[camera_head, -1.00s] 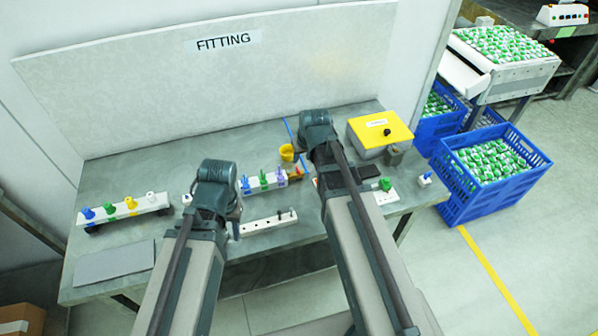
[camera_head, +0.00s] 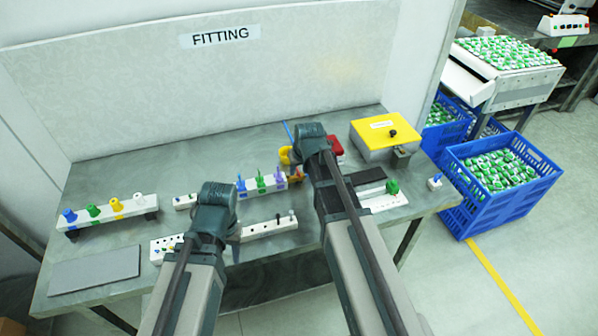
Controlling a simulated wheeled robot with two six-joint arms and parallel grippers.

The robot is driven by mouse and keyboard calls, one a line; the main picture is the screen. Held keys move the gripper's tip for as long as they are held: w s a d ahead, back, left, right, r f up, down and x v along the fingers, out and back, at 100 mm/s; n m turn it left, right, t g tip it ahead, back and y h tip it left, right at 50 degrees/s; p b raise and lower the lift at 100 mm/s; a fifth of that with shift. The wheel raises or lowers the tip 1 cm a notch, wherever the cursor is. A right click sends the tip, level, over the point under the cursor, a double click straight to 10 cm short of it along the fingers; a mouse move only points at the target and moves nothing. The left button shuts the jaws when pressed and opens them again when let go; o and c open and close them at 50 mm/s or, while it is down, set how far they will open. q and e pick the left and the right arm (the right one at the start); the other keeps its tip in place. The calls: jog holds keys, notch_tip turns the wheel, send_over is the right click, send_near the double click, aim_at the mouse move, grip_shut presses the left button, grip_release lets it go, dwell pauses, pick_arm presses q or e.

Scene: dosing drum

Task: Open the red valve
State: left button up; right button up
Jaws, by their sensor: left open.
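A white rail (camera_head: 223,199) in the middle of the table carries blue, green and purple valves. A small orange-red part (camera_head: 295,176) is at its right end, partly hidden by my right wrist; I cannot tell if it is the red valve. A red object (camera_head: 335,147) also shows just behind that wrist. My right gripper (camera_head: 300,170) is mostly hidden by its own wrist beside the orange-red part, so its jaws cannot be read. My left gripper (camera_head: 234,238) is open, pointing down near the front white strip (camera_head: 262,231), left of and in front of the valve rail.
A rail (camera_head: 108,218) with blue, green, yellow and white knobs stands at the left, behind a grey mat (camera_head: 95,272). A yellow-lidded box (camera_head: 380,131) is at the back right. A blue crate (camera_head: 480,205) stands on the floor.

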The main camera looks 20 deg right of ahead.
grip_shut()
jog(key=shift+m, duration=0.3)
jog(key=m, duration=0.1)
jog(key=m+h, duration=0.1)
jog(key=m, duration=0.1)
jog(key=shift+a+m+h, duration=0.25)
jog(key=shift+m+h, duration=0.15)
jog(key=m, duration=0.2)
jog(key=m+g+h, duration=0.1)
jog(key=m, duration=0.1)
jog(key=shift+w+a, duration=0.15)
jog(key=shift+w, duration=0.05)
jog(key=m, duration=0.2)
jog(key=m+g+h, duration=0.1)
jog(key=m, duration=0.2)
jog(key=shift+w+a+m+g+h, duration=0.1)
jog(key=shift+w+m+g+h, duration=0.2)
jog(key=shift+m+g, duration=0.8)
jog(key=shift+m, duration=1.1)
